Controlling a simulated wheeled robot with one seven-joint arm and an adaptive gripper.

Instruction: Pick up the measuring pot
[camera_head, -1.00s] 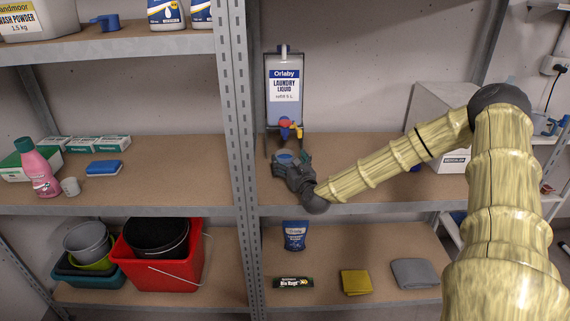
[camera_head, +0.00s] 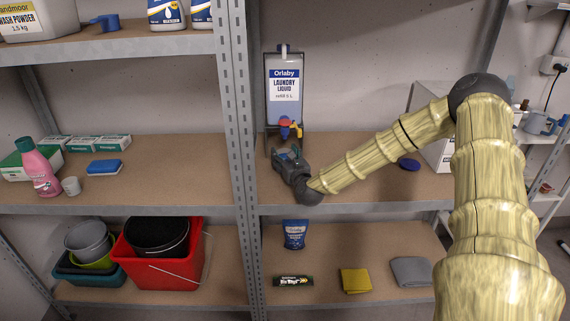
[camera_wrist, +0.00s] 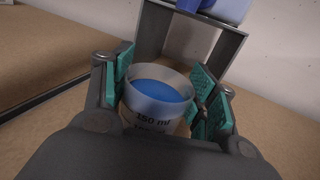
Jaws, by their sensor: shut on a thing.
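The measuring pot (camera_wrist: 158,100) is a small white, translucent cup marked 150 ml, with blue liquid inside. In the wrist view it stands upright between the green pads of my gripper (camera_wrist: 166,98), which is shut on it. In the head view my gripper (camera_head: 290,160) is low over the middle shelf, just in front of the laundry liquid dispenser. The pot is hidden there by the gripper. I cannot tell whether the pot's base touches the shelf.
The laundry liquid dispenser (camera_head: 284,88) with a red and yellow tap stands directly behind my gripper. A steel upright (camera_head: 238,120) is to the left. A blue disc-like item (camera_head: 409,164) and a white box (camera_head: 440,154) are to the right. Shelf between is clear.

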